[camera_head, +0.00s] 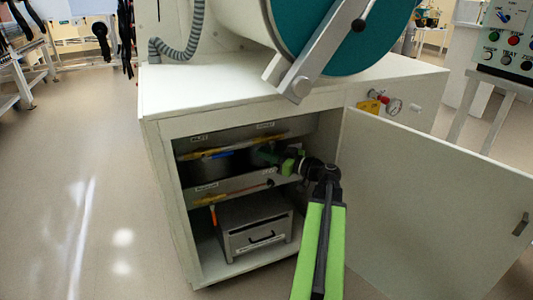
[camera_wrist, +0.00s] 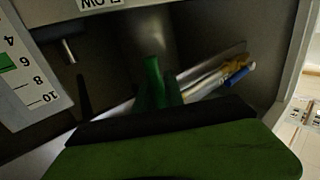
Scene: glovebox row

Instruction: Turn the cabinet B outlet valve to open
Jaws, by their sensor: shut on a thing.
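Below the right-hand small label in the cabinet's upper bay, my gripper (camera_head: 283,163) reaches in through the open front. It is shut on what appears to be the outlet valve's handle, a narrow green piece (camera_wrist: 153,82) in the wrist view, partly hidden behind the jaw's dark edge. The valve body is in shadow and mostly hidden by my gripper, so its position cannot be read. The cabinet (camera_head: 163,170) is white, and its door (camera_head: 430,200) stands wide open to the right.
A yellow rod with a blue end (camera_wrist: 238,75) lies near the handle. A scale plate (camera_wrist: 25,75) is at the left in the wrist view. A grey drawer box (camera_head: 255,228) stands below. The floor at left is clear.

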